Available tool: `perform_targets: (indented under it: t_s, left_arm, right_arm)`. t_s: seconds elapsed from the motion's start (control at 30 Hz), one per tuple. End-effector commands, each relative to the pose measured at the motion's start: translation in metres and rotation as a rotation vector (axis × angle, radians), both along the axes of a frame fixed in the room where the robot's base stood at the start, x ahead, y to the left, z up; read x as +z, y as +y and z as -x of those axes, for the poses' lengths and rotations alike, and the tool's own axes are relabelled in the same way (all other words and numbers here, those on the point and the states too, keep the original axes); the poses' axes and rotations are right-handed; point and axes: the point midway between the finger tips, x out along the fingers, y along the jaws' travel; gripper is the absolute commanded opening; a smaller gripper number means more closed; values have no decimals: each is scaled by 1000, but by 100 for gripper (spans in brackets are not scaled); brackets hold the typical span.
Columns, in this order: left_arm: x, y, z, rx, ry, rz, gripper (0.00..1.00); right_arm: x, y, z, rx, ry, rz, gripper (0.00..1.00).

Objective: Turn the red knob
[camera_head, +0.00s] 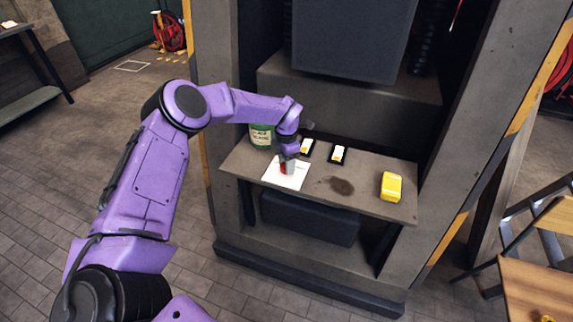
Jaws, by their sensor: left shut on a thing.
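The red knob (283,169) shows as a small red patch on a white plate (292,180) on the shelf. My left gripper (287,166) reaches down over it from above and is shut on it. The fingers hide most of the knob, so its turn angle cannot be seen. My purple left arm comes in from the left. My right gripper is not in view.
A green canister (261,136) stands behind and left of the gripper. Two small black-and-white switch panels (338,154) lie behind to the right. A yellow box (391,186) sits at the right end of the grey shelf (318,205), past a dark stain.

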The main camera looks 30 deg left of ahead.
Motion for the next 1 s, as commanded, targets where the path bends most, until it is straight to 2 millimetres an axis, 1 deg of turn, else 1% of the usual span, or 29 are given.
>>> perform_targets:
  t_s: [0.03,0.17,0.5,0.8,1.0]
  left_arm:
    - [-3,0,-1,29,-3,1,13]
    - [-4,0,-1,128,-3,2,13]
    - [-4,0,-1,449,-3,3,13]
    - [-3,0,-1,711,-3,1,13]
    - [-2,0,-1,843,-4,1,13]
  right_arm:
    - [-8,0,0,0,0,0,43]
    - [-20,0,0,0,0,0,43]
    - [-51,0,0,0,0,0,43]
    - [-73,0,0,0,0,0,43]
    - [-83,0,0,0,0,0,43]
